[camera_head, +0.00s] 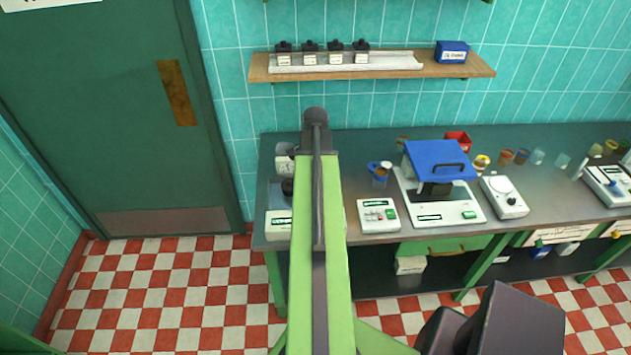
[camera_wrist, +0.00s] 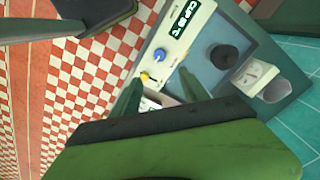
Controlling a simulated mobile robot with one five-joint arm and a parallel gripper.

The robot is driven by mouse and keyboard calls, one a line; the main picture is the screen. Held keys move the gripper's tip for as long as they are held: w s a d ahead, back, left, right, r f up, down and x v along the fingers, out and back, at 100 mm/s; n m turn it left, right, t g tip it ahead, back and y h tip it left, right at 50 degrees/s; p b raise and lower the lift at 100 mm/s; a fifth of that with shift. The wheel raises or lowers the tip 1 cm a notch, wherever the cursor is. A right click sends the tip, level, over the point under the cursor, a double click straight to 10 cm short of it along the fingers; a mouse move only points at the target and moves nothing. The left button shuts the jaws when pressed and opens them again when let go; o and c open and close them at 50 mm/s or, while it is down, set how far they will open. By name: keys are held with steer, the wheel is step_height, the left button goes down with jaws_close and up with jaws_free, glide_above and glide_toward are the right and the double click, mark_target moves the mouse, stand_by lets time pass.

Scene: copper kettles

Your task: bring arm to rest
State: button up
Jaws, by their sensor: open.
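My arm rises through the middle of the head view as a long light-green link with a dark strip. Its dark rounded end, where my gripper (camera_head: 315,118) is, stands in front of the tiled wall and the left part of the bench (camera_head: 345,255). The jaws cannot be made out there. In the wrist view, dark and green parts of my gripper fill the bottom and upper left. My gripper is open, and I see nothing held in it. The wrist view looks down on a white device (camera_wrist: 188,22) with a blue knob and the checkered floor (camera_wrist: 75,85).
The bench carries a small white meter (camera_head: 379,216), a blue-lidded machine (camera_head: 438,160), a white scale (camera_head: 504,196) and several cups. Above it, a wooden shelf (camera_head: 470,68) holds dark-capped bottles and a blue box (camera_head: 452,52). A green door (camera_head: 100,110) is at left; the floor before it is clear.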

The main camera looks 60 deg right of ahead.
stand_by(0.4)
steer(key=w+a+f+n+b, duration=0.3)
steer(key=w+a+f+b, duration=0.2)
steer(key=w+a, duration=0.6)
steer(key=w+a+f+n+b, duration=0.45)
steer(key=w+a, duration=0.45)
steer(key=a, duration=0.5)
steer(key=a+f+n+b, duration=0.2)
steer(key=a+n, duration=0.4)
steer(key=a, duration=0.6)
steer(key=w+a+f+n+b, duration=0.1)
steer(key=a+f+n+b, duration=0.2)
steer(key=a, duration=0.9)
steer(key=n, duration=0.3)
steer(key=shift+w+a+f, duration=0.2)
steer(key=shift+w+a, duration=0.05)
steer(key=shift+a, duration=0.15)
